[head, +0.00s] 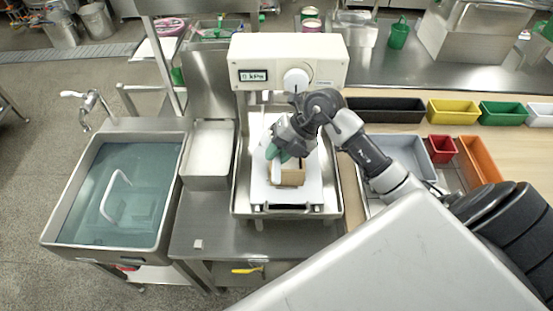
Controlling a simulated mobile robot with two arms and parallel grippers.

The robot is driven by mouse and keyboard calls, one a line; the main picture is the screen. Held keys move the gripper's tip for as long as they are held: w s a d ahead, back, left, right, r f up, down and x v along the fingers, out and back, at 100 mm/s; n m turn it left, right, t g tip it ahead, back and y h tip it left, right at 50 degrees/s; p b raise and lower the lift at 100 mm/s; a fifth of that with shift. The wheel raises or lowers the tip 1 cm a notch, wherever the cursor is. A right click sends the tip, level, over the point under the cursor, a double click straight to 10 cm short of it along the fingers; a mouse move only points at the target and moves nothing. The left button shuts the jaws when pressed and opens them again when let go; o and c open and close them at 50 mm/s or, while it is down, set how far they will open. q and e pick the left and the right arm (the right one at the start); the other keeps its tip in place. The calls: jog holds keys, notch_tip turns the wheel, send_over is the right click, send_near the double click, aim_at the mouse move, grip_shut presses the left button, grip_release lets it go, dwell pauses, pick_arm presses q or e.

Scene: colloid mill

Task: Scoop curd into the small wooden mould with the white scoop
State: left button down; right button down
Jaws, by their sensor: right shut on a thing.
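My right gripper (279,152) reaches in from the right over the white board (258,192) under the press. It is shut on what looks like the white scoop (276,170), mostly hidden by the gripper; a green part shows at the fingers. The small wooden mould (293,177) stands on the white board, right beside and below the gripper. I cannot tell whether the scoop touches the mould or holds curd. A steel pan (208,183) left of the press holds a smooth white mass (210,146), probably the curd. My left gripper is not in view.
The white press head (325,62) with a dial stands behind the mould. A water-filled sink (125,165) is at left. Coloured bins, such as the yellow bin (453,111) and red bin (441,147), line the right. The steel counter (215,228) in front is mostly clear.

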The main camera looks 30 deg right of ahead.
jog(key=shift+s+d+r+n+t+y+b, duration=0.1)
jog(key=shift+s+d+r+t+y+b, duration=0.1)
jog(key=shift+t+y+b, duration=0.75)
jog(key=shift+s+d+r+n+t+y+b, duration=0.1)
jog(key=shift+d+r+t+y+b, duration=0.15)
jog(key=shift+y+b, duration=1.25)
jog(key=shift+s+d+r+n+t+y+b, duration=0.1)
jog(key=shift+d+r+t+y+b, duration=0.1)
jog(key=shift+t+y+b, duration=0.95)
jog(key=shift+g+b, duration=0.3)
jog(key=shift+g, duration=0.15)
